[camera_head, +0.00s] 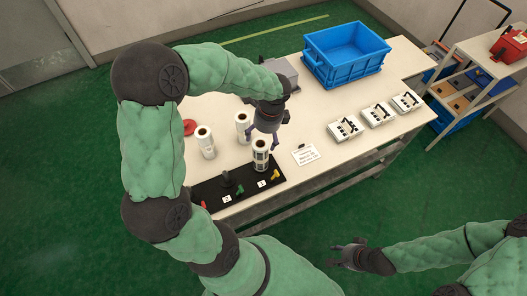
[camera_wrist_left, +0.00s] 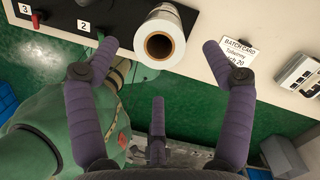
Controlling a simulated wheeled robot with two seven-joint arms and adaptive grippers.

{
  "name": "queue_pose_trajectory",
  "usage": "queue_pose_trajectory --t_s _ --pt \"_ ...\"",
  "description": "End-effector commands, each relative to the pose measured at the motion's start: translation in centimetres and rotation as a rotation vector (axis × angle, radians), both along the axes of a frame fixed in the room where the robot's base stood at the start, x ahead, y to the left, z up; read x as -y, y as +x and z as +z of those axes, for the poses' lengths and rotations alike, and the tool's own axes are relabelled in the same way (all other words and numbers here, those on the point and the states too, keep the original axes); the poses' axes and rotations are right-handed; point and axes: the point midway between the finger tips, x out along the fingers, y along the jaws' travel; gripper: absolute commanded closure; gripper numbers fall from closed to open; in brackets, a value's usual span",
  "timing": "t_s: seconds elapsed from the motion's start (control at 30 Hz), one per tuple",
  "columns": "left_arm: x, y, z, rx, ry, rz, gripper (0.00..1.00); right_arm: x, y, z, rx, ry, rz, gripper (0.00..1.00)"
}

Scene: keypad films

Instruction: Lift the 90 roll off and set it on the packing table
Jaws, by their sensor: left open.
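A white film roll (camera_head: 261,158) with a brown core and dark markings stands at the right end of the black numbered board (camera_head: 212,192). In the left wrist view the roll (camera_wrist_left: 160,38) shows its open core end. My left gripper (camera_head: 266,137) is open just above this roll, and its purple fingers (camera_wrist_left: 158,62) are spread to either side of it, not closed on it. I cannot read a 90 on any roll. The packing table (camera_head: 318,115) is cream-coloured. My right gripper (camera_head: 340,254) is open and empty, low in front of the table.
Two more rolls stand behind the board, one at left (camera_head: 206,143) and one nearer the middle (camera_head: 243,127). A batch card (camera_head: 306,154) lies right of the gripper. A blue crate (camera_head: 346,55) and several white keypad boxes (camera_head: 345,129) are further right. Clear tabletop lies between them.

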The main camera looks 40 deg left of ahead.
Motion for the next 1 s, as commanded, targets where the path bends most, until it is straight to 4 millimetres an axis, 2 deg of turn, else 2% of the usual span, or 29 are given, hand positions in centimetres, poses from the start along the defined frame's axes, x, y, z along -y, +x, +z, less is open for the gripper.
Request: queue_pose_trajectory --t_s 0.03,0.2,0.47,0.73,1.0 --pt "-0.1 -0.1 -1.0 -0.004 0.0 0.001 0.18 0.0 0.0 -0.4 -0.001 0.0 0.0 0.6" --pt "-0.4 -0.2 -3.6 -0.004 -0.001 0.001 0.18 0.0 0.0 -1.3 0.0 0.0 0.0 0.6" --pt "-0.6 -0.2 -5.2 -0.002 -0.001 0.0 0.18 0.0 0.0 -1.9 0.0 0.0 0.0 0.6" --pt "-0.9 -0.3 -9.0 -0.003 -0.002 0.0 0.18 0.0 0.0 -3.6 0.0 0.0 0.0 0.6" --pt "-1.0 -0.3 -9.4 0.0 -0.001 0.001 0.18 0.0 0.0 -3.7 0.0 0.0 0.0 0.6"
